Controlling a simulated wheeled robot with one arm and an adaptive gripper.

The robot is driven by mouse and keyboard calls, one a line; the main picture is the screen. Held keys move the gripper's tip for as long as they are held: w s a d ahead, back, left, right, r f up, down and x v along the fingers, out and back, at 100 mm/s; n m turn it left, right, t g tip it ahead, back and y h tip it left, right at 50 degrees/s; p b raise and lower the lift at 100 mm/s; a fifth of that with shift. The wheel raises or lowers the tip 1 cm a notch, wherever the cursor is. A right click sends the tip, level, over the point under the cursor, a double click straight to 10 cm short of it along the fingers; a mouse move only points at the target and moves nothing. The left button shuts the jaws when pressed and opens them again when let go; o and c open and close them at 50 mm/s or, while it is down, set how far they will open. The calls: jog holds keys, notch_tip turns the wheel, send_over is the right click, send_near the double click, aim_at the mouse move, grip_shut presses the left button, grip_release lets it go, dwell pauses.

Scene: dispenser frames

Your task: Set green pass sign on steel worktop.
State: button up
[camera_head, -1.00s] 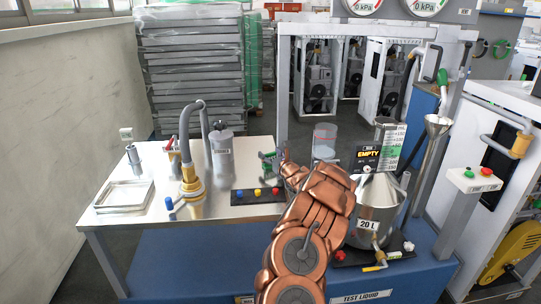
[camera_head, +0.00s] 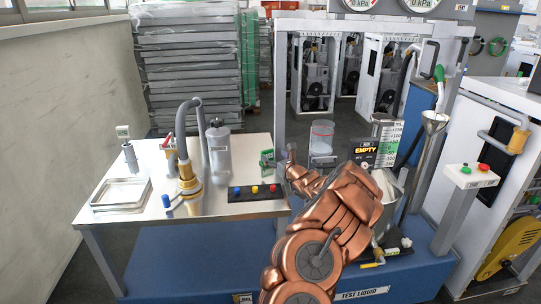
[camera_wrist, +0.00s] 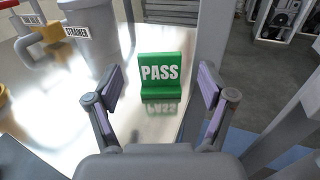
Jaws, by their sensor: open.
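The green pass sign (camera_head: 267,158) stands upright on the steel worktop (camera_head: 235,209), near its right back part, behind the button strip. In the wrist view the sign (camera_wrist: 161,72) faces me with white PASS lettering, and its reflection shows on the shiny top below it. My gripper (camera_wrist: 161,88) is open, with one finger to each side of the sign and clear gaps between. In the head view my gripper (camera_head: 290,161) is just right of the sign and partly hidden by my arm.
A strip with blue, yellow and red buttons (camera_head: 254,192) lies in front of the sign. A grey strainer canister (camera_head: 219,150) and a brass-based pipe (camera_head: 189,187) stand left. The worktop's front middle is bare.

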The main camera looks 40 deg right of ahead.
jog(key=b+v, duration=0.1)
jog(key=v, duration=0.5)
jog(key=shift+r, duration=0.1)
jog(key=shift+s+a, duration=0.2)
jog(key=shift+s, duration=0.15)
